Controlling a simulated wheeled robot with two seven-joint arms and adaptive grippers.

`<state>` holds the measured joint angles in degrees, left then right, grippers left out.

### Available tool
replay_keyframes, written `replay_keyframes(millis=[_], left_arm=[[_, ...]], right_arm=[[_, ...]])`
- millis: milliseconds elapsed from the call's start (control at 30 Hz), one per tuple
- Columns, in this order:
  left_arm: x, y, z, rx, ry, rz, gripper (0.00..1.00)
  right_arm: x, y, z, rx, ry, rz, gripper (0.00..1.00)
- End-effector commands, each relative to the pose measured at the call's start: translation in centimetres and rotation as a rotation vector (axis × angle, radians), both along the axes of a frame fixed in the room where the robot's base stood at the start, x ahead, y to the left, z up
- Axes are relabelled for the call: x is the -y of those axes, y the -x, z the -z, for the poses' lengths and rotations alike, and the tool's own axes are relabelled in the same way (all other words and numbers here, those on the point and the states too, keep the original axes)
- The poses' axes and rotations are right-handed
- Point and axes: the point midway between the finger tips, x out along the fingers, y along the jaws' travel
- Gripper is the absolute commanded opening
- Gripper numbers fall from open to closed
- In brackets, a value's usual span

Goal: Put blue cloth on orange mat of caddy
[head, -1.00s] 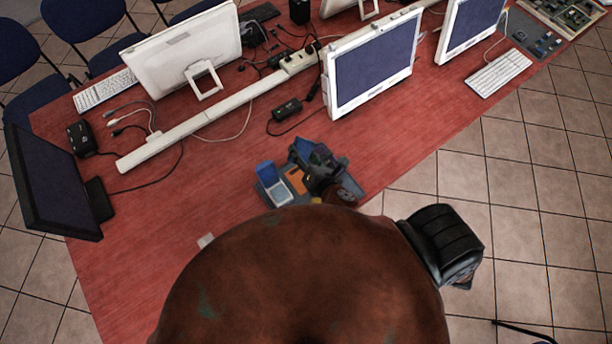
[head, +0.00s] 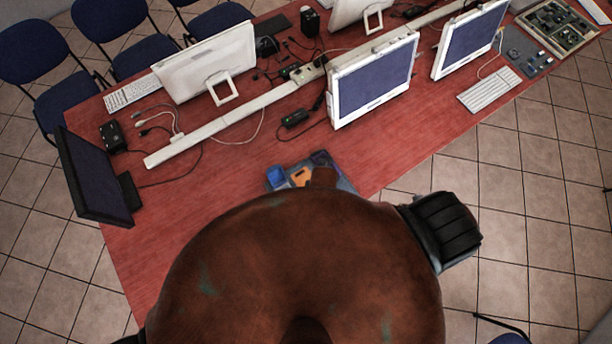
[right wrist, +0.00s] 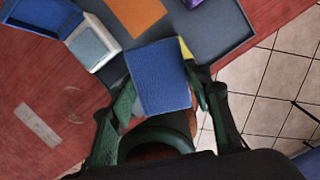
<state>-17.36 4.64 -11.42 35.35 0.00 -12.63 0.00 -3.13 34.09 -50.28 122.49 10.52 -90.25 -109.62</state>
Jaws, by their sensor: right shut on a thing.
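In the right wrist view my right gripper (right wrist: 160,84) is shut on the blue cloth (right wrist: 157,72), a flat textured square between its two fingers. The cloth hangs in front of the grey caddy (right wrist: 222,30), over its near edge, and hides part of it. The orange mat (right wrist: 137,14) lies in the caddy beyond the cloth, bare where it shows. In the head view the caddy (head: 340,182) and orange mat (head: 301,176) show at the table's near edge, partly hidden by my body. My right gripper is hidden there. My left gripper is not in view.
A yellow thing (right wrist: 184,47) and a purple thing (right wrist: 192,3) are in the caddy. Monitors (head: 372,80) and cables stand farther back.

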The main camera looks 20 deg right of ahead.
Motion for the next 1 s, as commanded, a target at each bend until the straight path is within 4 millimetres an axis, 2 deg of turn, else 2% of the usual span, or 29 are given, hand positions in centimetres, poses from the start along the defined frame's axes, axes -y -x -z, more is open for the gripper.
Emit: replay_keyframes(millis=[33,200,267,400,533,833,1000], left_arm=[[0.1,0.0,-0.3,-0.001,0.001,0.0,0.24],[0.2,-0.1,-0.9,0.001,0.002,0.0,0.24],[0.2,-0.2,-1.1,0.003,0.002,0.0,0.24],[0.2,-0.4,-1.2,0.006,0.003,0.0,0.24],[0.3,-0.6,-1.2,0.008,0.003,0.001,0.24],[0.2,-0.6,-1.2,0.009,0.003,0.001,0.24],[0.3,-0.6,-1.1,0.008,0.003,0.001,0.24]], right_arm=[[0.0,-1.4,0.4,0.002,0.0,0.003,0.26],[0.2,-5.4,2.1,0.003,-0.001,0.005,0.26],[0.3,-6.8,2.8,0.003,-0.001,0.006,0.26],[0.5,-8.8,5.4,0.001,-0.001,0.004,0.26],[0.6,-10.2,7.1,0.001,-0.001,0.003,0.26],[0.7,-11.9,9.1,0.002,-0.001,0.003,0.26],[0.7,-11.7,11.5,0.002,-0.002,0.003,0.26]])
